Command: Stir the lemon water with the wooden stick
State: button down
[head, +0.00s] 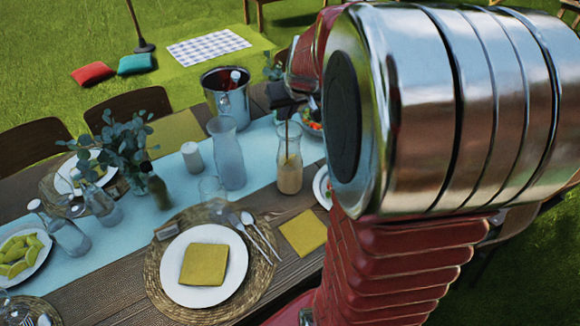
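A glass carafe (289,174) with a cloudy, pale tan drink, which looks like the lemon water, stands upright on the table right of centre. A thin wooden stick (287,138) stands in it, with its upper part above the carafe's mouth. My arm's large silver joint fills the upper right and hides much behind it. A red and metal part of my arm shows left of that joint, above and behind the carafe. My gripper's fingers cannot be made out clearly there, so neither their opening nor any contact with the stick can be told.
A tall blue-grey pitcher (228,158) and a clear glass (212,192) stand left of the carafe. A metal ice bucket (219,82) is behind. A white plate (183,291) with a yellow napkin (204,264) is in front. A leafy vase (119,151) stands left.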

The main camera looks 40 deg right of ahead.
jog(key=c, duration=1.9)
grip_release()
jog(key=v, duration=1.3)
jog(key=shift+s+r, duration=0.15)
jog(key=shift+r, duration=0.1)
jog(key=shift+a, duration=0.15)
